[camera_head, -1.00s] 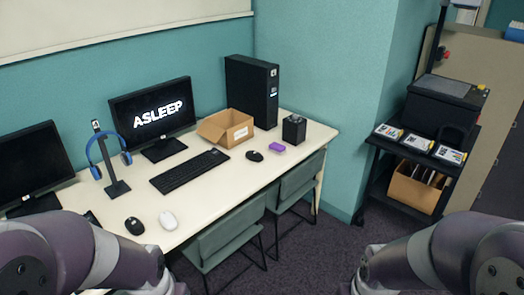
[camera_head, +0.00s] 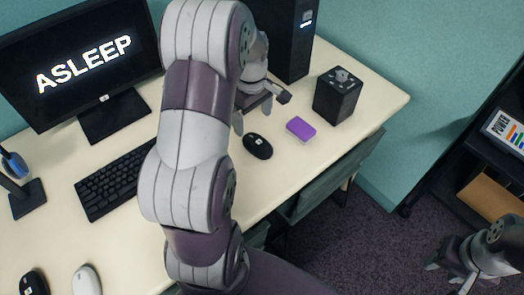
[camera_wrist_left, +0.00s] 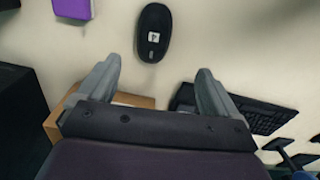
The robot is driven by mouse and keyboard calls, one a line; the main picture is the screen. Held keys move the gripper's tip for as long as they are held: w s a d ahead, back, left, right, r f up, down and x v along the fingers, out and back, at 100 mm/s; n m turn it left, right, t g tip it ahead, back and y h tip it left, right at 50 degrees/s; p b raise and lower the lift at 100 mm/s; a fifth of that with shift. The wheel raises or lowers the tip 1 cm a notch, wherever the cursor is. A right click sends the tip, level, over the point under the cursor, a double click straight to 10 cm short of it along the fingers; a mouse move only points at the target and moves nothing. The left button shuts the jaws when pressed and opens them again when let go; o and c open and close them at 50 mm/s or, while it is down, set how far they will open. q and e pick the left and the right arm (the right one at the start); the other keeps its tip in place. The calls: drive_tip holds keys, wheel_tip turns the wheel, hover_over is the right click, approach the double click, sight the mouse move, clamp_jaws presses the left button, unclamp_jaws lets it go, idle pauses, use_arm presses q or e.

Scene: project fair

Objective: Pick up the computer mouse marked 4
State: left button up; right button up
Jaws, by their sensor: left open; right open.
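The black computer mouse (camera_head: 257,146) with a white label lies on the desk, left of the purple block. In the left wrist view the mouse (camera_wrist_left: 154,30) shows a label that reads like 4. My left gripper (camera_head: 254,114) is open and empty, just behind the mouse in the head view. In the left wrist view the mouse lies beyond the fingertips of my left gripper (camera_wrist_left: 158,70), roughly centred between them and not gripped. My right gripper (camera_head: 447,276) is open and empty at the lower right, over the floor area.
A keyboard (camera_head: 112,180), another black mouse (camera_head: 34,283) and a white mouse (camera_head: 86,280) are on the left. A computer tower (camera_head: 290,40) stands behind. My left arm hides the cardboard box in the head view.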

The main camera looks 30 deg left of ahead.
use_arm(q)
hover_over(257, 140)
drive_tip(key=f, duration=0.5)
drive_tip(key=shift+s, duration=0.35)
drive_tip(key=f, duration=0.4)
drive_tip(key=f+b, duration=0.1)
drive_tip(key=f, duration=0.1)
drive_tip(key=shift+w, duration=0.3)
drive_tip(key=c, duration=1.2)
